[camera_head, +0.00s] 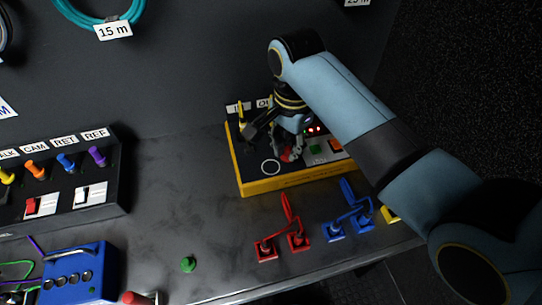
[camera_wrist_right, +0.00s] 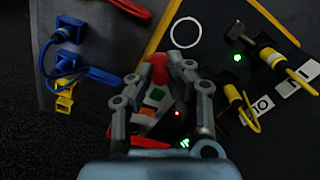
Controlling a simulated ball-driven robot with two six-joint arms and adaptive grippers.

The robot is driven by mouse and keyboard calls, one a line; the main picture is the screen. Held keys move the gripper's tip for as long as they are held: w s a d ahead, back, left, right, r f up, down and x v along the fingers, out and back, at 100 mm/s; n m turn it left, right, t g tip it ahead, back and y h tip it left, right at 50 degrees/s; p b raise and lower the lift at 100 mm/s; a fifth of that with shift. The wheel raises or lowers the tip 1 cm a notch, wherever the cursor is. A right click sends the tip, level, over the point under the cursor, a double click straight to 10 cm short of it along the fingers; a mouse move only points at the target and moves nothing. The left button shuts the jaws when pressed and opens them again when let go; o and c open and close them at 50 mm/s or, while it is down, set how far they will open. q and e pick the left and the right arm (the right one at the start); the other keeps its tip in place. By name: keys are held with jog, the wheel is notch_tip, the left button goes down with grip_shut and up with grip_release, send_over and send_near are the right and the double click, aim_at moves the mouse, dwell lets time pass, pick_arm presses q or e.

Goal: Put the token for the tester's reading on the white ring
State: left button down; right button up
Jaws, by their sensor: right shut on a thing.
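The tester is a yellow box (camera_head: 285,183) with a dark top panel. A thin white ring (camera_head: 270,167) is on its near left part; it also shows in the wrist view (camera_wrist_right: 186,32), with nothing on it. My right gripper (camera_head: 290,154) is over the panel, right of the ring, shut on a red token (camera_wrist_right: 159,67). The token is apart from the ring. A green token (camera_head: 315,149) and an orange one (camera_head: 336,145) are on the panel beside the gripper. Red lights (camera_head: 313,129) glow behind; the wrist view shows green lights (camera_wrist_right: 237,57) too. My left gripper is out of view.
Yellow plugs (camera_head: 241,117) stand at the tester's left end. Red (camera_head: 285,232) and blue (camera_head: 349,218) plug leads stand in front. A switch panel (camera_head: 75,180) and a blue box (camera_head: 78,278) are at left. A green peg (camera_head: 188,264) is on the bench; bench left of the tester is clear.

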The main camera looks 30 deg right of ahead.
aim_at(271, 167)
jog(key=w+a+f, duration=0.2)
jog(key=shift+w, duration=0.4)
jog(key=shift+w+a+f, duration=0.1)
jog(key=shift+w+f, duration=0.1)
jog(key=shift+w, duration=0.05)
jog(key=shift+w+f, duration=0.1)
jog(key=shift+f, duration=0.1)
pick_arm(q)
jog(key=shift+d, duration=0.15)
pick_arm(e)
jog(key=shift+f, duration=1.85)
jog(key=o, duration=0.8)
jog(key=shift+f, duration=0.15)
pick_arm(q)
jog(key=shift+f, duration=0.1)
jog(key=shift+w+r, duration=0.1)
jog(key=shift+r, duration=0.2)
pick_arm(e)
notch_tip(271, 167, up, 12)
jog(key=shift+r, duration=0.2)
